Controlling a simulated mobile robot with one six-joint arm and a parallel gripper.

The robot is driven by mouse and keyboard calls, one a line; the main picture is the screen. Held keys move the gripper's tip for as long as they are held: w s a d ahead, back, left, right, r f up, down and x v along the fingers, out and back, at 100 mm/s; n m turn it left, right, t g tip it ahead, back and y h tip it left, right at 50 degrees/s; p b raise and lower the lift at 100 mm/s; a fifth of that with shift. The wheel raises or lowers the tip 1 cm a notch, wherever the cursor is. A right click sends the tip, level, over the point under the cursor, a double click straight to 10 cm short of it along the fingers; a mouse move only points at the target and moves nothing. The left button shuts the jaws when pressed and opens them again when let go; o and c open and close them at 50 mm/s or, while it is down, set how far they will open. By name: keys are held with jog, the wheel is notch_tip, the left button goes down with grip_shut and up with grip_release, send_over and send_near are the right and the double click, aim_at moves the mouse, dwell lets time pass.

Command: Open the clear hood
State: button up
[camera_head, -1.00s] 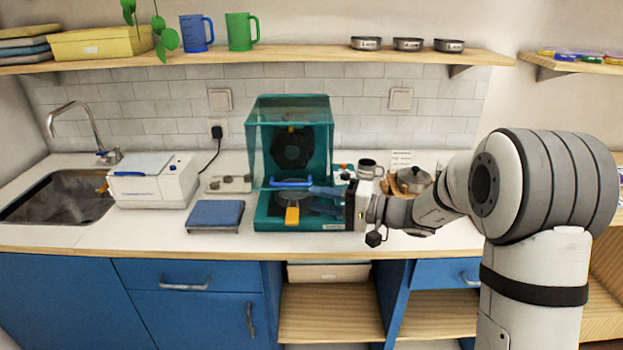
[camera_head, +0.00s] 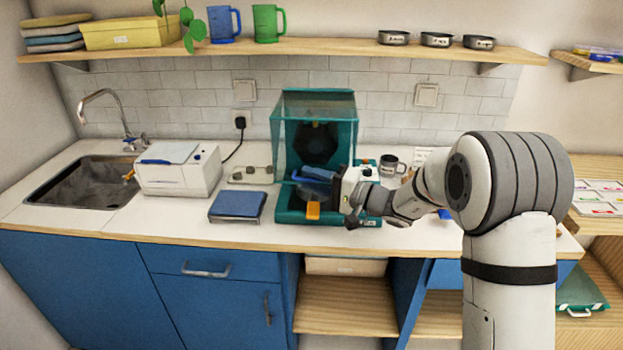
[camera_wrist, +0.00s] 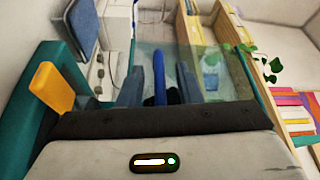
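My gripper (camera_head: 318,175) reaches in from the right at the hood's lower front. In the wrist view, the blue handle bar (camera_wrist: 159,78) lies between the two fingers of my gripper (camera_wrist: 160,88), with gaps visible on both sides. The gripper looks open around the bar. In the head view, gripper and wrist partly hide the handle.
A blue scale-like pad (camera_head: 238,205) and a white device (camera_head: 180,172) stand left of the machine. A dark mug (camera_head: 389,168) stands behind my wrist at the right. A shelf (camera_head: 300,53) runs above. Counter front of the blue pad is clear.

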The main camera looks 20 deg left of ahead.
jog(key=shift+c, duration=0.2)
grip_shut()
